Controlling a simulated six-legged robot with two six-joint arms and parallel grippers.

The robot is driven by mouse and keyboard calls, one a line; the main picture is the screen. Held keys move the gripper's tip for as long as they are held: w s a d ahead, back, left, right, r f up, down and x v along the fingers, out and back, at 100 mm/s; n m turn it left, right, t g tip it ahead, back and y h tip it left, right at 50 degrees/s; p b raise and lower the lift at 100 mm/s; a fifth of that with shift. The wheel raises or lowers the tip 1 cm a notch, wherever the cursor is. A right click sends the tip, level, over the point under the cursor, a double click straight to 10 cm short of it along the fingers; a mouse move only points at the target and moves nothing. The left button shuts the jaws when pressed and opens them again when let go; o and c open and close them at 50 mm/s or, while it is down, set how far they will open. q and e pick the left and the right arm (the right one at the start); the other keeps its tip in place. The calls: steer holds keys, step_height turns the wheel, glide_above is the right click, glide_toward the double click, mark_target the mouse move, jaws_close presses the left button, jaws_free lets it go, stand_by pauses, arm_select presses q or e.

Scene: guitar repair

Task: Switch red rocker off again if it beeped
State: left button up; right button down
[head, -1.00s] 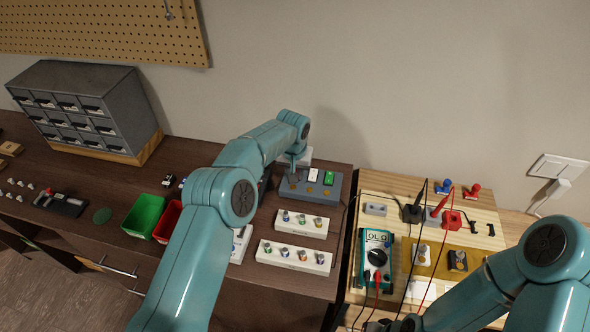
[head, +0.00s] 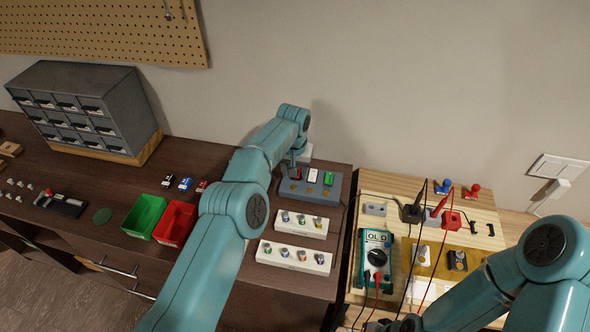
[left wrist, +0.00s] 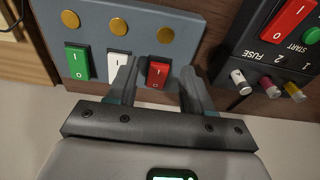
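A grey-blue switch panel (head: 335,195) with green, white and red rockers stands at the back of the dark bench. In the left wrist view, the red rocker (left wrist: 157,74) is beside the white rocker (left wrist: 117,66) and green rocker (left wrist: 77,62), each by a brass disc. My left gripper (left wrist: 160,72) is open, its fingers apart on either side of the red rocker. I cannot tell whether they touch the panel. In the head view my left arm partly hides that end of the panel. My right gripper (head: 388,326) is at the bottom edge, mostly cut off.
A dark box (left wrist: 259,51) marked FUSE and START, with another red rocker, is beside the panel. White strips with several knobs (head: 294,257) lie in front. Green (head: 145,216) and red bins (head: 175,222) are left. A multimeter (head: 376,255) with leads lies on the right board.

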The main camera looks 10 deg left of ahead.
arm_select(q)
steer(key=shift+r, duration=0.2)
step_height(320, 180, up, 8)
step_height(320, 180, up, 8)
steer(key=p, duration=0.2)
glide_above(295, 182)
steer(key=shift+s+a+f, duration=0.1)
steer(key=shift+s, duration=0.25)
